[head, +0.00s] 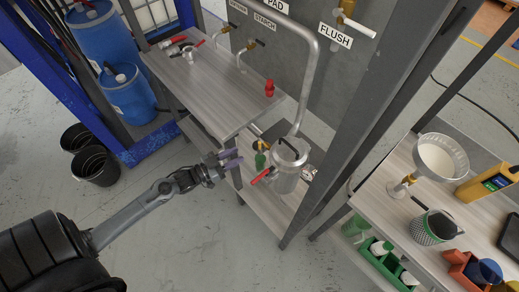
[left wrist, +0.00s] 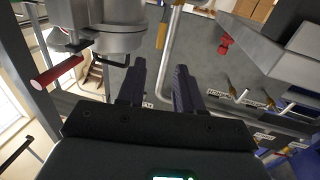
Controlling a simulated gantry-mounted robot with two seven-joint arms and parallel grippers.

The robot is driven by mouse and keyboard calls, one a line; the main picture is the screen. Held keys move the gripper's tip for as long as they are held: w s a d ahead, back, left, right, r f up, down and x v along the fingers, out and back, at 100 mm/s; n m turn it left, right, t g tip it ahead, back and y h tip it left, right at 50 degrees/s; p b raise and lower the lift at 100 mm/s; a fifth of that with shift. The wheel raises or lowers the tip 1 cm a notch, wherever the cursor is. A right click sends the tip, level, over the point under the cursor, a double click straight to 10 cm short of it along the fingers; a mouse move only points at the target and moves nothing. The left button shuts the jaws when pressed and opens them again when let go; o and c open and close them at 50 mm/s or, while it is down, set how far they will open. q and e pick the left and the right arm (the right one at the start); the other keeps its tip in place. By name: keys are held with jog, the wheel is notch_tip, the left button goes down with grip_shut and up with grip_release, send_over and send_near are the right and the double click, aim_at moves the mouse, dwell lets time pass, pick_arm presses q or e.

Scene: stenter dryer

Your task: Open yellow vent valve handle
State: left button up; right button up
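My left gripper (head: 229,159) is in front of the bench's near edge, just left of a silver lidded vessel (head: 289,165). Its two dark fingers are apart with nothing between them in the left wrist view (left wrist: 158,85). The vessel stands on the lower shelf and has a red handle (head: 263,176) on its left side; this red handle also shows in the left wrist view (left wrist: 56,71). A small brass-coloured valve (head: 259,146) with a green part is beside the vessel. I cannot make out a clearly yellow handle on it. My right gripper is not in view.
The wooden bench (head: 205,85) carries red- and black-handled taps. A red fitting (head: 269,88) stands near its right end. A bent metal pipe (head: 314,60) runs down to the vessel. A grey post (head: 345,130) stands right of it. Blue drums (head: 130,93) are at left.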

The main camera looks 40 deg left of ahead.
aim_at(260, 148)
pick_arm(q)
jog(key=x, duration=1.1)
jog(key=shift+f, duration=0.15)
grip_shut()
